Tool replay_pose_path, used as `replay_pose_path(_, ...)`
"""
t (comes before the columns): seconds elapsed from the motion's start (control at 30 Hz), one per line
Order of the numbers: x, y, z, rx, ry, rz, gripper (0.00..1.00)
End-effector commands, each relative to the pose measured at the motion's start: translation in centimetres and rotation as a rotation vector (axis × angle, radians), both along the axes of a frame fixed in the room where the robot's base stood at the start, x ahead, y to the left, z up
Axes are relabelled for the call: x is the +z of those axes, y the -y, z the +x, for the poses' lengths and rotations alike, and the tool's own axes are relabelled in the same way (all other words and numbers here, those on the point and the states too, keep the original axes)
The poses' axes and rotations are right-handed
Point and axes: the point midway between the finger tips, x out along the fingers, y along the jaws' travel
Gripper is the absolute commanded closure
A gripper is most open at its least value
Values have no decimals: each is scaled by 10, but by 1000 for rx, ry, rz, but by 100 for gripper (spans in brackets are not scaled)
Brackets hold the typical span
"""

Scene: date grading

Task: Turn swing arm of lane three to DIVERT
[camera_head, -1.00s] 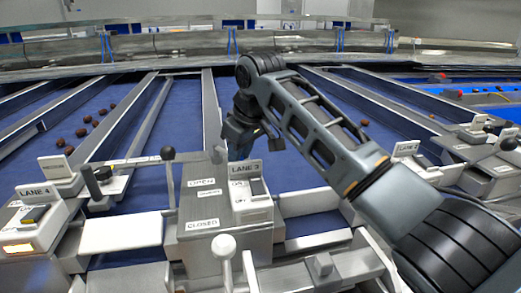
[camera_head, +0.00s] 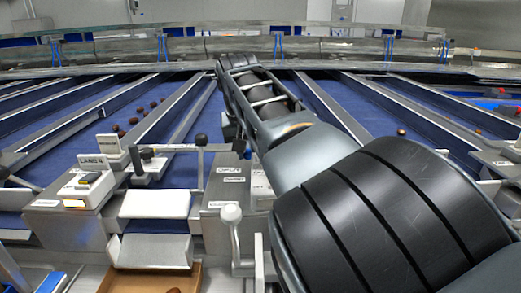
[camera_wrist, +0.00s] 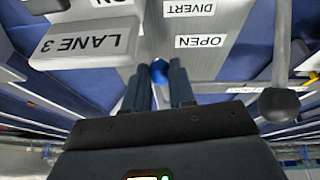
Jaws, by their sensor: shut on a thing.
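The lane three panel (camera_wrist: 90,43) shows upside down in the wrist view, with its LANE 3 label. DIVERT and OPEN labels (camera_wrist: 201,41) lie beside it on the grey console. My gripper (camera_wrist: 160,80) is shut on a round blue knob (camera_wrist: 158,70) next to the console. What the knob is fixed to is hidden by the fingers. In the head view my arm covers the gripper, the knob and most of the lane three panel. The swing arm's angle cannot be read.
The lane four panel (camera_head: 93,182) is further left.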

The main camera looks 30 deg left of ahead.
Motion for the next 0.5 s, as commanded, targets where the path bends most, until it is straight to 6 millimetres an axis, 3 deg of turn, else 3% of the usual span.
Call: replay_pose_path(0.5,1,-3,-1,-116,1,2,100)
